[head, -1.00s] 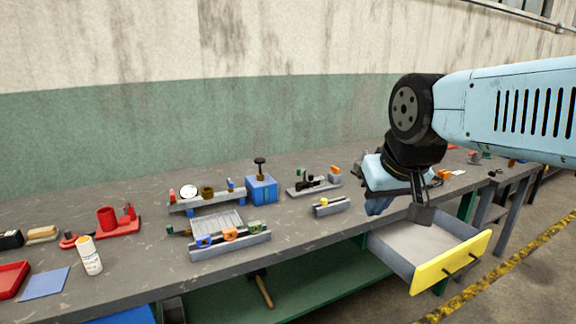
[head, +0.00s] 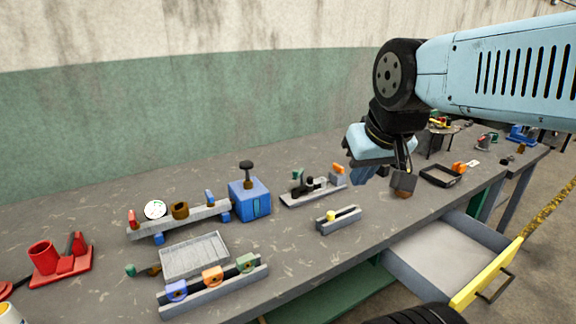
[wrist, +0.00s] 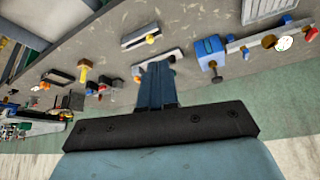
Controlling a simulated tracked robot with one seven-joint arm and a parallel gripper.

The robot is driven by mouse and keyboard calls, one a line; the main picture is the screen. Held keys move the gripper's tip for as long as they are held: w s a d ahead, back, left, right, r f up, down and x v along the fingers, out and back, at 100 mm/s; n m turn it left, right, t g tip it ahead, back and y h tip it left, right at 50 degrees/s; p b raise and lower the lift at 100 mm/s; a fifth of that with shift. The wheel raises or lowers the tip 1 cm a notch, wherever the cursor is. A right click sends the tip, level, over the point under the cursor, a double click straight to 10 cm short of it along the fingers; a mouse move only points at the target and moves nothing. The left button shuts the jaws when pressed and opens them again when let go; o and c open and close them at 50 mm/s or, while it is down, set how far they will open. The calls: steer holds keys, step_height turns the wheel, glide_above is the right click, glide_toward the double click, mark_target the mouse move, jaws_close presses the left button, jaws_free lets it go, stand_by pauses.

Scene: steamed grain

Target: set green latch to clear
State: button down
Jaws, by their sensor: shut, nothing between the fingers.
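A grey rail (head: 205,291) near the bench's front edge carries three coloured latches: blue (head: 176,290), orange (head: 212,276) and green. The green latch (head: 246,263) is at the rail's right end; its exact setting is too small to tell. My gripper (head: 362,178) is above the bench, well to the right of and farther back than the green latch. In the wrist view its blue fingers (wrist: 157,76) are together and empty. I cannot make out the green latch in the wrist view.
Between my gripper and the latch rail stand a small rail with a yellow knob (head: 338,219), a blue box with a dark knob (head: 249,200) and a fixture with an orange piece (head: 312,192). A grey tray (head: 194,256) lies behind the rail. An open drawer (head: 450,252) juts out in front.

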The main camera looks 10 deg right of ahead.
steer(key=shift+w+d, duration=0.1)
steer(key=shift+d, duration=0.05)
steer(key=w+f+n+g, duration=0.1)
steer(key=w+f, duration=0.3)
steer(key=w, duration=1)
steer(key=w+f+n, duration=0.1)
steer(key=w+f, duration=0.4)
steer(key=w, duration=0.8)
steer(key=w+a+f, duration=0.1)
steer(key=w+f, duration=0.7)
steer(key=f, duration=0.1)
steer(key=shift+w+a+f+y, duration=0.25)
steer(key=shift+w+a+y, duration=0.05)
steer(key=shift+w+d+m, duration=0.1)
steer(key=shift+m, duration=0.3)
